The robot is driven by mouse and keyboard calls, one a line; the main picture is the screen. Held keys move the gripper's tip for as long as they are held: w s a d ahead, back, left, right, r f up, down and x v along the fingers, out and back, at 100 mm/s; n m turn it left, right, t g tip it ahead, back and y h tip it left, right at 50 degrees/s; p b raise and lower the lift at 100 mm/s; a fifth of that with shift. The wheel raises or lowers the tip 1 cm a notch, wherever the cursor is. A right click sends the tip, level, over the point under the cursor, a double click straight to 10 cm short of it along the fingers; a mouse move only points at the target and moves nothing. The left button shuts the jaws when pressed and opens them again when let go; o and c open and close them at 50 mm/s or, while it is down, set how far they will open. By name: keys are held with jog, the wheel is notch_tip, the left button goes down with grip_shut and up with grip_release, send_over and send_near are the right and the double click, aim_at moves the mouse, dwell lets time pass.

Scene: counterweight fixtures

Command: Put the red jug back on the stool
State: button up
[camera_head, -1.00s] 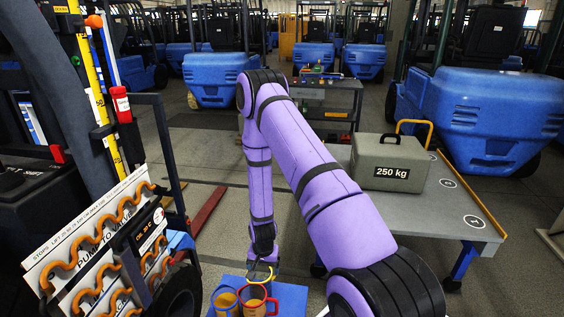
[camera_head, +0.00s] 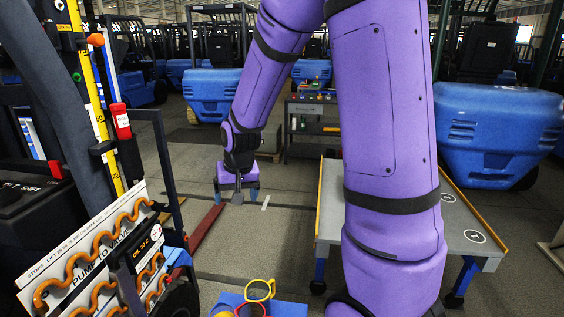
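A grey cart (camera_head: 460,222) stands at the right, partly behind my arm. A rack with orange hoses (camera_head: 110,245) and a lift mast (camera_head: 100,100) are close at the left. Blue trucks (camera_head: 215,92) and a dark workbench (camera_head: 312,118) stand farther back. Floor between is open.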

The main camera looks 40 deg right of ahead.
jog(key=s+a+r+n+t, duration=0.1)
jog(key=s+a+r+n, duration=0.1)
jog(key=s+r, duration=0.7)
jog(key=s+a+r+n+t, duration=0.1)
jog(key=s+a+r+n, duration=0.1)
jog(key=s+r, duration=0.7)
jog(key=s+a, duration=0.1)
jog(key=s, duration=0.4)
jog(key=shift+s+r+n, duration=0.15)
jog(key=shift+r+n, duration=0.1)
jog(key=shift+n, duration=0.15)
jog(key=shift+a, duration=0.15)
